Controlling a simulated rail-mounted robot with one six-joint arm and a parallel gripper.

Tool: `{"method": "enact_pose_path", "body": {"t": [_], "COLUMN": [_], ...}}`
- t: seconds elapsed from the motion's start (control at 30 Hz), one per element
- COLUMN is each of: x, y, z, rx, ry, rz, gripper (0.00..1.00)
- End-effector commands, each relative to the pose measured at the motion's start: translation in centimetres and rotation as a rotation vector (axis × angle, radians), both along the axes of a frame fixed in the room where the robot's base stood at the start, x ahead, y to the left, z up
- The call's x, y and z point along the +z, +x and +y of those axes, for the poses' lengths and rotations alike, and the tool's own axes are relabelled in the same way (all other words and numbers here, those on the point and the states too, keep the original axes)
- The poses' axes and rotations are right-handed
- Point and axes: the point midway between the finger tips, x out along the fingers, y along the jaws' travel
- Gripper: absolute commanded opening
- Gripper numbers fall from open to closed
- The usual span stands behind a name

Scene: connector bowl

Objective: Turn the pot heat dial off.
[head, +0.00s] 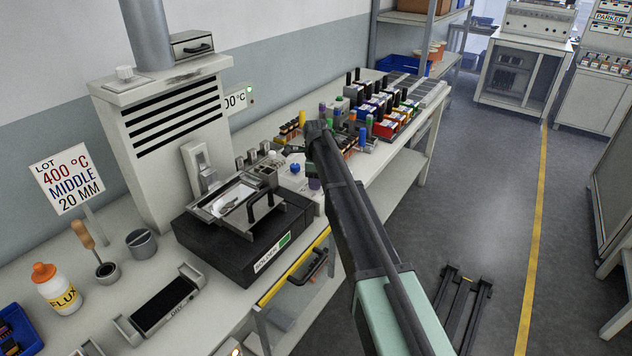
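The solder pot unit (228,248) is a black box on the bench, with a white label and a green patch on its front. A metal tray (213,207) with a dark handle sits on top of it. I cannot make out a clearly marked pot heat dial. A small blue round piece (295,168) shows beside the pot's far right corner, too small to identify. My arm reaches from the bottom right up over the bench edge. Its far end, with my gripper (291,149), is beyond the pot, near the small parts. The fingers are too small and dark to read.
A sign (68,178) reads 400 °C, middle, 20 mm. A flux bottle (57,290) and a grey cup (141,243) stand left. Connector racks (385,110) crowd the far bench.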

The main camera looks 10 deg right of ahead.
Motion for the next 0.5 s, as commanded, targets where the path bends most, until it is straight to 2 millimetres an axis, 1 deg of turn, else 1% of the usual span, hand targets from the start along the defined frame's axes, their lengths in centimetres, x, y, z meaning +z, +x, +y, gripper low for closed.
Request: {"method": "enact_pose_path", "body": {"t": [0.03,0.1,0.2,0.5], "x": [0.00,0.00,0.00,-0.01], "y": [0.00,0.00,0.00,0.00], "z": [0.00,0.00,0.00,0.00], "rx": [0.000,0.000,0.000,0.034], "ry": [0.000,0.000,0.000,0.000], "rz": [0.000,0.000,0.000,0.000], "gripper": [0.35,0.24,0.12,0.12]}}
